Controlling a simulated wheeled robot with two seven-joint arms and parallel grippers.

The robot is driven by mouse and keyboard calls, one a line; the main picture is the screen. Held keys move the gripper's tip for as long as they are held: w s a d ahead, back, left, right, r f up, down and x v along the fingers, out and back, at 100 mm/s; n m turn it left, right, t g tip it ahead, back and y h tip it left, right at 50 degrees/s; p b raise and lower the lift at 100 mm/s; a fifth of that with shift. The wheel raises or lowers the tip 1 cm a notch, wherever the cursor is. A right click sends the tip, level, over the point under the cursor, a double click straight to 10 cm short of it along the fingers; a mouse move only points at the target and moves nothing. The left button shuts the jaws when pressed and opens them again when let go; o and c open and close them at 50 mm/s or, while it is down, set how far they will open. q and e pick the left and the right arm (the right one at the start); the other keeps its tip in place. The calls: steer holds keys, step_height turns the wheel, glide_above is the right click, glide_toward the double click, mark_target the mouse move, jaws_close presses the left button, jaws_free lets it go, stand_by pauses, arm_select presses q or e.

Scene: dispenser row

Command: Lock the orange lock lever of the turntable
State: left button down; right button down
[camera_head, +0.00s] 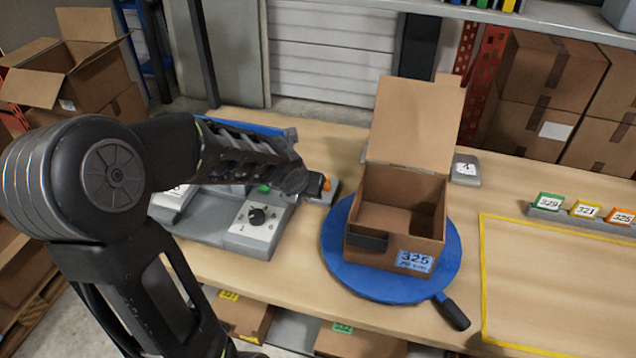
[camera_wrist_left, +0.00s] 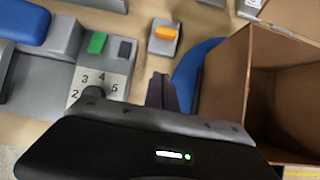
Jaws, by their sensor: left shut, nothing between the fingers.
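The orange lock lever (camera_head: 327,184) sits on a small grey base just left of the blue turntable (camera_head: 334,243). It also shows in the left wrist view (camera_wrist_left: 165,33), lying flat on its grey base. An open cardboard box (camera_head: 395,215) labelled 325 stands on the turntable. The turntable has a black handle (camera_head: 451,312) at its front right. My left gripper (camera_head: 322,184) is shut and empty, close to the lever in the head view. In the wrist view its fingers (camera_wrist_left: 161,90) point toward the lever, with a gap visible between. My right gripper is not in view.
A grey dispenser panel with a numbered dial (camera_head: 257,215) and a green button (camera_wrist_left: 97,43) is left of the lever. A yellow-outlined area (camera_head: 560,290) lies clear at right. Number tags (camera_head: 583,209) stand behind it. A grey block (camera_head: 465,169) stands behind the turntable.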

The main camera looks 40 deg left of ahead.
arm_select(q)
steer(key=b+x, duration=0.4)
steer(key=x, duration=0.5)
steer(key=shift+f, duration=0.2)
steer(key=shift+w+a+f, duration=0.15)
steer(key=shift+w+f, duration=0.25)
steer(key=shift+w, duration=0.15)
steer(key=shift+w+a+r+p, duration=0.2)
steer(key=shift+w+r+p, duration=0.2)
steer(key=shift+w, duration=0.15)
steer(key=shift+w+a+r+p, duration=0.2)
steer(key=shift+w+r+p, duration=0.2)
steer(key=shift+w, duration=0.15)
steer(key=shift+w+a, duration=0.2)
steer(key=shift+w, duration=0.3)
steer(key=shift+d, duration=0.15)
